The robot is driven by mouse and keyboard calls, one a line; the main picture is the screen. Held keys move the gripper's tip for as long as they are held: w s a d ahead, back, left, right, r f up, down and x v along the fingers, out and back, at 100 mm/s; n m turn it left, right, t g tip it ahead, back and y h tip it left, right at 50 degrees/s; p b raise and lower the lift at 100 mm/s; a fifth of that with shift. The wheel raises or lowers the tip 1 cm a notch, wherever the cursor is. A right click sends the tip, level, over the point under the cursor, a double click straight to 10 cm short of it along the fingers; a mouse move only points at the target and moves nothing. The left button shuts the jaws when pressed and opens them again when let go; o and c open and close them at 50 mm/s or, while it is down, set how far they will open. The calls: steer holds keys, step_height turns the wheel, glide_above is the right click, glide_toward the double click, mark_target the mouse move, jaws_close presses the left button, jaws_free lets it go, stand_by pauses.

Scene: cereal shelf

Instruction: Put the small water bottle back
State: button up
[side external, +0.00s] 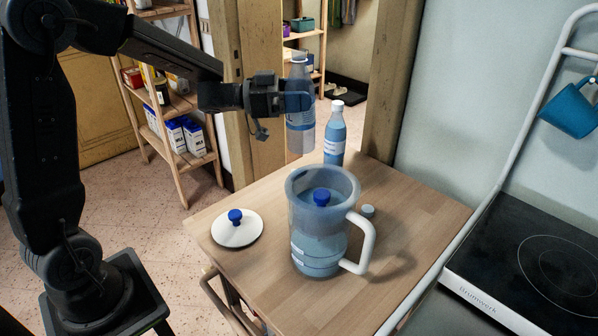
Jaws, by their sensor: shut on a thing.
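My gripper (290,102) is shut on a clear bottle (300,137) with a pale label band. It holds the bottle upright, near the table's far edge; I cannot tell if the base touches the table. A second bottle (335,135), blue-tinted with a white cap and label, stands upright on the table just right of it. I cannot tell for sure which bottle is the small one. A clear pitcher (318,245) with a white handle stands in front, holding bluish liquid. A blue knob-like thing (321,197) shows in its mouth.
A white lid (236,232) with a blue knob lies left of the pitcher on the wooden table (420,205). A small grey cap (367,211) lies beside the pitcher's handle. The table's right side is clear. A stove (540,265) stands at right; shelves (178,105) stand behind.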

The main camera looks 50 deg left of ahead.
steer(key=s+a+f+n+t+y, duration=0.2)
steer(key=a+f+n+y, duration=0.15)
steer(key=a, duration=0.35)
steer(key=s+a+f+n+t+y, duration=0.25)
steer(key=a+f+y, duration=0.2)
steer(key=a, duration=0.35)
steer(key=w+d+f+y, duration=0.1)
steer(key=w+d+f, duration=0.6)
steer(key=d+f, duration=0.2)
steer(key=shift+d+f, duration=0.2)
steer(key=shift+f, duration=0.5)
steer(key=shift+g, duration=0.25)
steer(key=o, duration=1.2)
steer(key=shift+f, duration=0.15)
